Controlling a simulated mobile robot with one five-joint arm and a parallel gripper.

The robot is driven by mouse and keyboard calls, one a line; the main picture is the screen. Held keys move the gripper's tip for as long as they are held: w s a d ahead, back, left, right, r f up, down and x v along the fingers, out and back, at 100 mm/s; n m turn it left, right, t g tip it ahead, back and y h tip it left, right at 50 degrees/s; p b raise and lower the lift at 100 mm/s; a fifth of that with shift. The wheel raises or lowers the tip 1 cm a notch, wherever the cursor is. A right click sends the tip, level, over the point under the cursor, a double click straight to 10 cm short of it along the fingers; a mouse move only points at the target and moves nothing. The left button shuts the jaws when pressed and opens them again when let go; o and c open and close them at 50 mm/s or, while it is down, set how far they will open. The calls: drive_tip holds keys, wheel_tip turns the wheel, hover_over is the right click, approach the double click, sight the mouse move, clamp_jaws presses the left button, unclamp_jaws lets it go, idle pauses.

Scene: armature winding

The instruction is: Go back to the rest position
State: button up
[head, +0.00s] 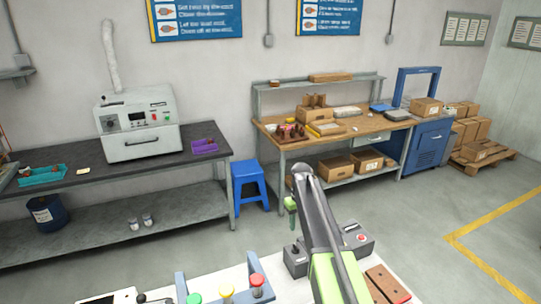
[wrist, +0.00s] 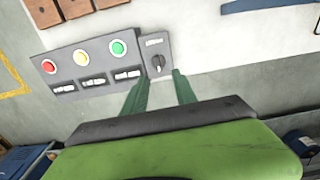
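My gripper (head: 291,205) hangs from the end of my raised arm, above and behind the grey control box (head: 355,240) in the head view. In the wrist view my gripper (wrist: 159,80) shows two green fingers held apart, with nothing between them. The fingertips overlap the lower edge of the control panel (wrist: 105,45) in the picture, just below its dark rotary knob (wrist: 157,62). I cannot tell whether they touch the panel.
A white worktop (head: 235,285) lies close in front. A blue stool (head: 251,182) and wooden bench (head: 345,128) stand beyond. Open floor (head: 430,205) lies right.

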drive_tip(key=s+f+m+b, duration=0.2)
drive_tip(key=s+f+b, duration=0.2)
drive_tip(key=s, duration=0.9)
drive_tip(key=s+f+m+b, duration=0.1)
drive_tip(key=s+f+b, duration=0.2)
drive_tip(key=s, duration=1)
wheel_tip(320, 180, down, 3)
drive_tip(key=shift+a+r+m+b, duration=0.1)
drive_tip(key=shift+a+m+b, duration=0.3)
drive_tip(key=shift+s, duration=0.15)
